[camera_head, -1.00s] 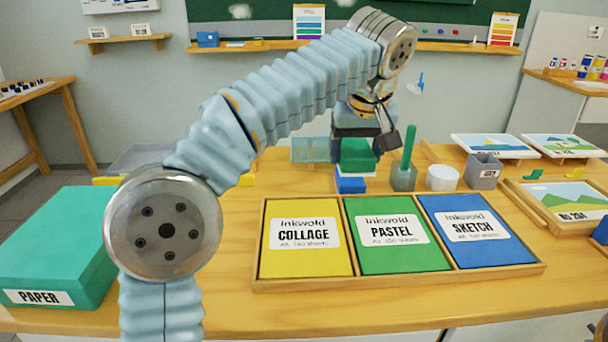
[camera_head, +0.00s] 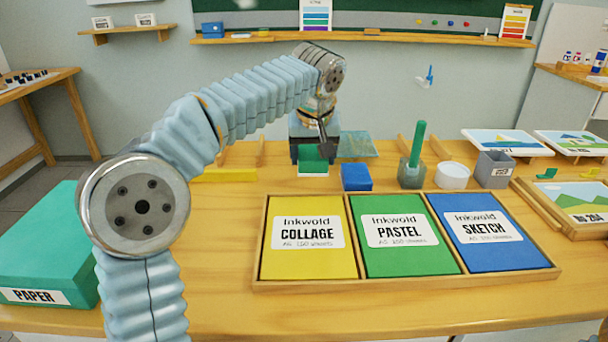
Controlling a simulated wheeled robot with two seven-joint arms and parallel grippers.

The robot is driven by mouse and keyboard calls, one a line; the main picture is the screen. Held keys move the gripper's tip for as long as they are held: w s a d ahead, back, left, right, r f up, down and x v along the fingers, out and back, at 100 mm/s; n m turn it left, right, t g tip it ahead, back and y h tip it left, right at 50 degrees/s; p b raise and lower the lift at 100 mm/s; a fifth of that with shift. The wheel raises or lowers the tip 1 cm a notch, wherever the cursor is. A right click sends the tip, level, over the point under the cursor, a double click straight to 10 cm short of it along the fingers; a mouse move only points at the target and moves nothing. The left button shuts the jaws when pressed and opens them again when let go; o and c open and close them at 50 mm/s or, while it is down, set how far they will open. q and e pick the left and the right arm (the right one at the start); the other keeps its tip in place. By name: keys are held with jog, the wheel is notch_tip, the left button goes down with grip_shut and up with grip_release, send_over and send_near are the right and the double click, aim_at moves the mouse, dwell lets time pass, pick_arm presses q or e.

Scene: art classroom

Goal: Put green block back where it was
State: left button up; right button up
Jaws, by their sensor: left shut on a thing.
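The green block (camera_head: 313,155) is at the back of the table, left of the blue block. My left gripper (camera_head: 314,142) reaches over the table from the left, points down and is shut on the green block; its fingertips are largely hidden. A white strip (camera_head: 312,170) shows along the lower edge of the green block; I cannot tell whether it is part of it or a separate thing, nor whether the block touches the table. The blue block (camera_head: 356,178) stands alone on the table, apart from the green one. My right gripper is not in view.
A tray (camera_head: 400,279) with yellow, green and blue pads lies in front. A glassy teal sheet (camera_head: 358,145) is behind the blocks. A cup with a green stick (camera_head: 411,172), a white pot (camera_head: 453,176) and a grey bin (camera_head: 495,170) stand right. A yellow bar (camera_head: 224,175) lies left.

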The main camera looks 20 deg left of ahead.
aim_at(304, 188)
pick_arm(q)
jog(key=shift+w+a+f, duration=0.25)
jog(key=shift+a+f, duration=0.6)
jog(key=shift+f, duration=0.2)
jog(key=f, duration=0.3)
jog(key=shift+w+a+f, duration=0.1)
jog(key=shift+a+f, duration=0.1)
jog(key=shift+a, duration=0.2)
jog(key=shift+f, duration=0.25)
jog(key=shift+f+b, duration=0.2)
jog(key=shift+b, duration=0.1)
jog(key=o, duration=0.9)
jog(key=p+v, duration=0.1)
jog(key=v, duration=1.1)
jog(key=shift+d+r, duration=0.15)
jog(key=shift+r, duration=0.05)
